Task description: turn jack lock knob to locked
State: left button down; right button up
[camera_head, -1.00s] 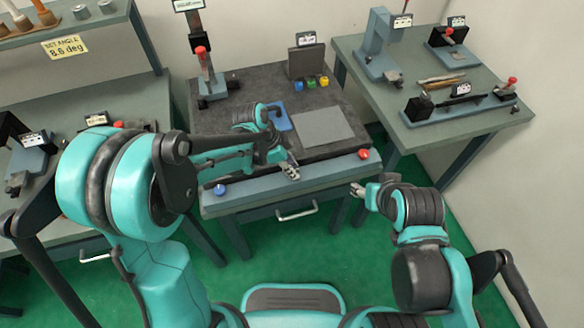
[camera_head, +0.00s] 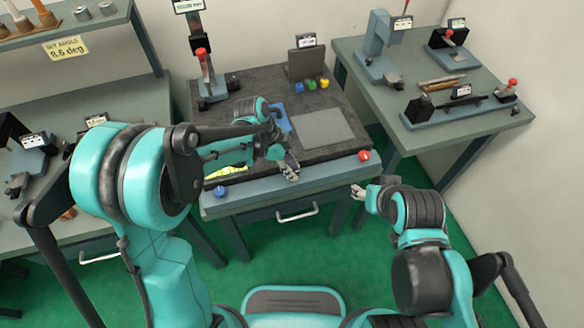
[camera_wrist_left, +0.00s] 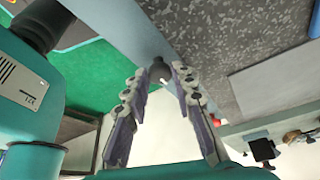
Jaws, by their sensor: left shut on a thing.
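A dark grey rounded knob (camera_wrist_left: 158,70) shows in the left wrist view, at the blue-grey front edge of the bench. My left gripper (camera_wrist_left: 159,76) has its fingertips on either side of it and is shut on it. In the head view my left gripper (camera_head: 290,172) is at the front rail of the middle bench (camera_head: 320,172), and the knob is hidden there. The knob's lock marking cannot be read. My right gripper (camera_head: 358,191) hangs in front of the bench, at its right, clear of it; its jaws are too small to read.
A blue button (camera_head: 219,191) and a red button (camera_head: 363,155) sit on the front rail. A grey plate (camera_head: 322,129) lies on the bench top. A yellow-green item (camera_head: 226,172) lies at the bench's left front. The right bench (camera_head: 420,130) carries several fixtures.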

pick_arm(q)
jog(key=c, duration=1.3)
grip_release()
jog(key=shift+o, duration=0.2)
jog(key=v, duration=0.8)
jog(key=s+a+r+n+t+y, duration=0.2)
jog(key=s+a+n, duration=0.4)
jog(key=n, duration=0.3)
jog(key=s+a+r+n+t+y, duration=0.2)
jog(key=s+a+n+t, duration=0.3)
jog(key=n, duration=0.5)
jog(key=s+a, duration=0.2)
jog(key=s, duration=0.1)
jog(key=shift+a+r+y, duration=0.2)
jog(key=shift+r+y, duration=0.05)
jog(key=shift+y, duration=0.05)
